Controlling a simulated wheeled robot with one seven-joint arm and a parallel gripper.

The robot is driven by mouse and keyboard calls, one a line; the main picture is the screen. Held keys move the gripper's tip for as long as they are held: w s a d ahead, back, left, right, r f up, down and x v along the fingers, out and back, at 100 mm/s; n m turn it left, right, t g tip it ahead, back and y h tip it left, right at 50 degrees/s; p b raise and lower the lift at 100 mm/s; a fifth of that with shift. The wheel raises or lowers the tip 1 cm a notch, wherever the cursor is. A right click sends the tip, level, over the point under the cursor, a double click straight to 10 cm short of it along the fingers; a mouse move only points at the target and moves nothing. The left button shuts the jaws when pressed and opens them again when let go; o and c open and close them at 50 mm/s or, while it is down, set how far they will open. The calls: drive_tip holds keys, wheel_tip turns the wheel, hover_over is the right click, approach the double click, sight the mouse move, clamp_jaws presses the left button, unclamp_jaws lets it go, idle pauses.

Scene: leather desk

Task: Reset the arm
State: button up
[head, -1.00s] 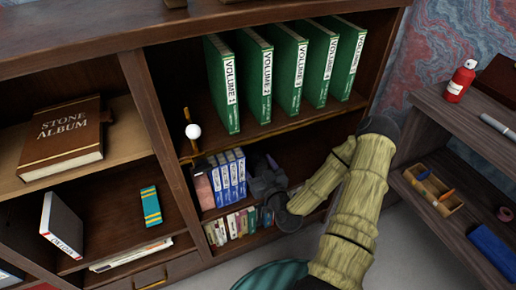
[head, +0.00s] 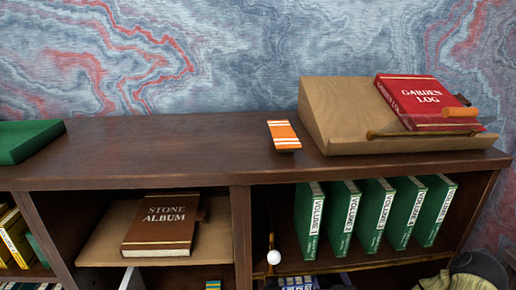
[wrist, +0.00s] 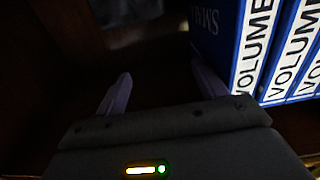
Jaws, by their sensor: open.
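My gripper (wrist: 162,86) shows in the wrist view with its two pale purple fingers apart and nothing between them. It is in a dark space, with blue volumes (wrist: 255,50) standing close to its right finger. I cannot tell whether that finger touches the nearest volume. In the head view, only part of my arm (head: 445,281) shows at the bottom right edge. My gripper cannot be made out clearly there.
The bookcase (head: 180,150) holds green volumes (head: 343,215) and a Stone Album (head: 162,225). On its top are an orange striped item (head: 283,134), a wooden slanted stand (head: 330,115) with a red Garden Log (head: 425,100), and a green box (head: 28,140).

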drive_tip(key=shift+r+p, duration=0.35)
drive_tip(key=shift+r, duration=0.2)
drive_tip(key=shift+w+r+p, duration=0.1)
drive_tip(key=shift+r+p, duration=0.4)
drive_tip(key=shift+f, duration=0.1)
